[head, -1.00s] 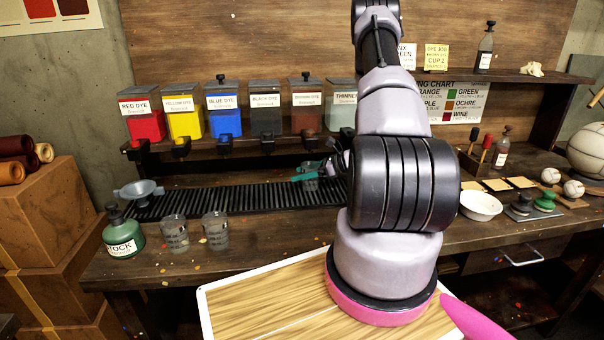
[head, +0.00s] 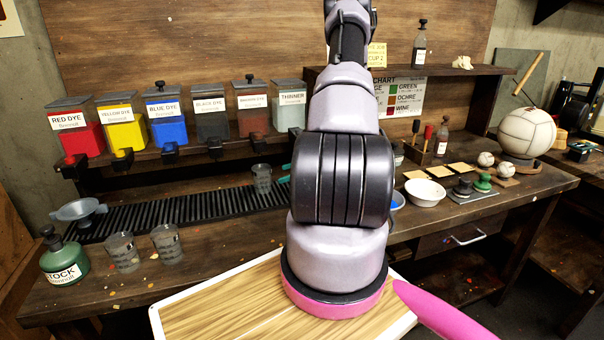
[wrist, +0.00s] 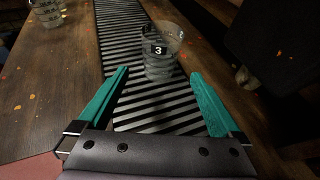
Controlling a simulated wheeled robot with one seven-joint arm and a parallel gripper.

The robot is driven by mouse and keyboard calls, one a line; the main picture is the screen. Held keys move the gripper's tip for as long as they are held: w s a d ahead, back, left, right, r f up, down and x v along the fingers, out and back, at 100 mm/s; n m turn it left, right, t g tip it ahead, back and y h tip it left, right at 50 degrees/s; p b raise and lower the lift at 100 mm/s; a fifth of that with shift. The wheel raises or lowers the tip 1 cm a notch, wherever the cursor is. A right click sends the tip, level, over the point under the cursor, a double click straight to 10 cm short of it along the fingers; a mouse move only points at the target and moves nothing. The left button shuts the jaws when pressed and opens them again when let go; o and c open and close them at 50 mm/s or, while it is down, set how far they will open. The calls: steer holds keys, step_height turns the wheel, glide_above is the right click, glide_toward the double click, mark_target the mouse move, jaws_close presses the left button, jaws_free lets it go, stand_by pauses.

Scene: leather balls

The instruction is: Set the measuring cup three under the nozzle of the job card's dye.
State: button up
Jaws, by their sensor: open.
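Measuring cup three (head: 262,178), a clear grey cup, stands upright on the black slatted rack, below and in front of the brown dye nozzle (head: 258,143). In the wrist view the cup (wrist: 160,58) shows its label 3. My gripper (wrist: 159,72) is open, its teal fingers apart, with the cup just beyond and between the tips. In the head view my arm hides most of the gripper; a bit of teal shows right of the cup. The yellow job card (head: 376,55) is partly hidden by my arm; its dye name is not legible.
Red (head: 75,135), yellow (head: 122,125), blue (head: 166,115), black (head: 211,115) and thinner (head: 288,105) dispensers line the shelf. The rack (head: 180,212) is clear left of the cup.

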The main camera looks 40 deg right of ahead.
steer(key=shift+s+d, duration=0.75)
steer(key=shift+d, duration=0.2)
steer(key=shift+s+d, duration=0.75)
steer(key=shift+d, duration=0.15)
